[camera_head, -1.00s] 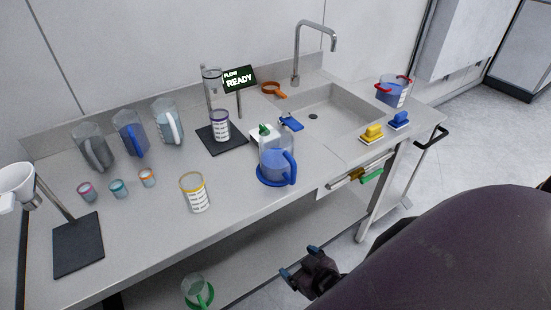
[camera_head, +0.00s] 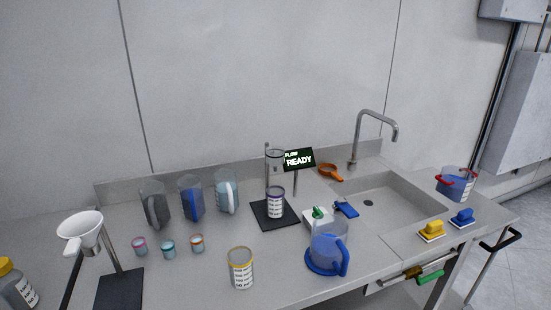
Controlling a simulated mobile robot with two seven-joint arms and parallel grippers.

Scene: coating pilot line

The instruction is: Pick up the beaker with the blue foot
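The beaker with the blue foot (camera_head: 329,247) stands upright on the steel bench, in front of the sink's left end. It is clear, with a blue round foot and a blue handle on its right side; its lower part looks blue. A white bottle with a green cap (camera_head: 318,217) stands just behind it and is partly hidden by it. Neither of my grippers is in view.
A yellow-rimmed labelled cup (camera_head: 241,268) stands to the left of the beaker. The sink (camera_head: 385,205) with a tall tap (camera_head: 371,130) lies to the right. Three jugs (camera_head: 192,198) stand at the back left. A funnel stand (camera_head: 119,290) is at left.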

